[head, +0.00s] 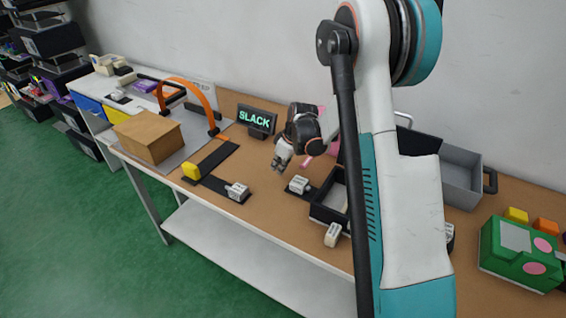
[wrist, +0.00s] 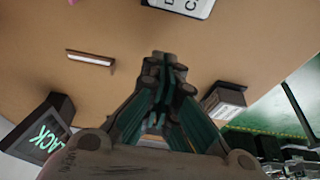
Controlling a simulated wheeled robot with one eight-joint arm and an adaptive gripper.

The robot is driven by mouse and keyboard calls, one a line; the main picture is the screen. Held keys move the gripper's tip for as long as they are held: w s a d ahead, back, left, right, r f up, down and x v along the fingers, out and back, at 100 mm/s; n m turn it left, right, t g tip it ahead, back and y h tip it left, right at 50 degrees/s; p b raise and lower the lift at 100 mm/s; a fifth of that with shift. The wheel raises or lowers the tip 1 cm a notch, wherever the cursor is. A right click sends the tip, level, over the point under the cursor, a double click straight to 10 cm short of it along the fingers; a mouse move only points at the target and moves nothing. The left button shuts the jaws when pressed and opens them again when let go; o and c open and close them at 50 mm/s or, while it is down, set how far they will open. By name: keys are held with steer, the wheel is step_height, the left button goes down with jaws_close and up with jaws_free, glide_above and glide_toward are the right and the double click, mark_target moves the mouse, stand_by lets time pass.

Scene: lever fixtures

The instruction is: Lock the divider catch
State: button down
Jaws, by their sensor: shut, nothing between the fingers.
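My gripper (head: 281,161) is shut and empty, pointing down above the bench between the SLACK sign and a white label block (head: 299,184). Its closed fingers show in the wrist view (wrist: 164,65) with bare brown bench beyond them. In the wrist view a white label (wrist: 187,4) at the top edge shows a cut-off "D" and "C"; the rest is out of frame. A pink bar (head: 307,161) shows just right of my gripper in the head view, partly hidden. I cannot tell surely which part is the divider catch or how it is set.
The SLACK sign (head: 256,119) stands behind my gripper. A yellow block (head: 163,171) sits on black strips at left, near a cardboard box (head: 148,137) and orange arch (head: 190,88). A black tray (head: 327,213) lies right, partly behind my arm. A green box (head: 520,252) stands far right.

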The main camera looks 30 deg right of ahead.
mark_target(300, 182)
steer(key=shift+x, duration=1.1)
steer(key=s, duration=0.1)
steer(key=s+d+b, duration=0.1)
steer(key=shift+s+d+r, duration=0.25)
steer(key=shift+d+r, duration=0.05)
steer(key=shift+d, duration=0.05)
steer(key=shift+s+d, duration=0.3)
steer(key=shift+s, duration=0.2)
steer(key=shift+r, duration=0.1)
steer(key=s+d, duration=0.2)
steer(key=s, duration=0.1)
steer(key=s+d+b, duration=0.1)
steer(key=shift+s, duration=0.4)
steer(key=w, duration=0.1)
steer(key=w+a, duration=0.2)
steer(key=w, duration=0.1)
steer(key=shift+a, duration=0.25)
steer(key=p+v, duration=0.3)
steer(key=v, duration=0.7)
steer(key=shift+s, duration=0.2)
